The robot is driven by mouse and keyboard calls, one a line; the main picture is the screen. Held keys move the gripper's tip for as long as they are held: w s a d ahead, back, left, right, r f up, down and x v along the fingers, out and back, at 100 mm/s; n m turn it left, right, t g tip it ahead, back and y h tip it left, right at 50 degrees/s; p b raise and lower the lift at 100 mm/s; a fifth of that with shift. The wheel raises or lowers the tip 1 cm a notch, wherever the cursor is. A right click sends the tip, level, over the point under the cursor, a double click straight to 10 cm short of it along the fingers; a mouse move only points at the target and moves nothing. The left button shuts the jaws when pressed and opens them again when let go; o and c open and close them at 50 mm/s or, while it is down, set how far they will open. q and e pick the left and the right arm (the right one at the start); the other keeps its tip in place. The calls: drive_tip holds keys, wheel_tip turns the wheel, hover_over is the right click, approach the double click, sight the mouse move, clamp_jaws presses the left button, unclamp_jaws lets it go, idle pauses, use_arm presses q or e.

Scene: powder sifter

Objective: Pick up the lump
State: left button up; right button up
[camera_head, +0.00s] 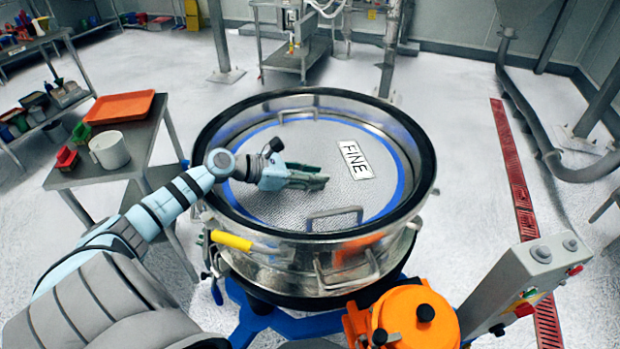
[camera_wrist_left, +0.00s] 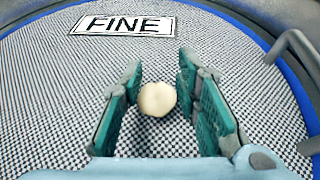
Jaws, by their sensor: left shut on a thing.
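The lump (camera_wrist_left: 157,99) is a small, round, cream-coloured piece in the left wrist view. It sits between the green fingers of my left gripper (camera_wrist_left: 160,80), over the mesh screen (camera_wrist_left: 60,110). My left gripper (camera_head: 318,178) is shut on the lump, low inside the sifter's round rim. In the head view the lump is hidden by the fingers. Whether it still touches the mesh I cannot tell. My right gripper is not in view.
The sifter (camera_head: 425,150) has a tall metal rim and wire handles, one handle (camera_head: 335,213) near the gripper. A FINE label (camera_head: 356,159) lies on the mesh. At left a side table (camera_head: 140,140) holds an orange tray (camera_head: 120,107) and a white mug (camera_head: 109,150). A control box (camera_head: 525,280) stands right.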

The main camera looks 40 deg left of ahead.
use_arm(q)
drive_tip(key=shift+a+f, duration=0.1)
drive_tip(key=shift+f, duration=0.1)
drive_tip(key=shift+c, duration=0.7)
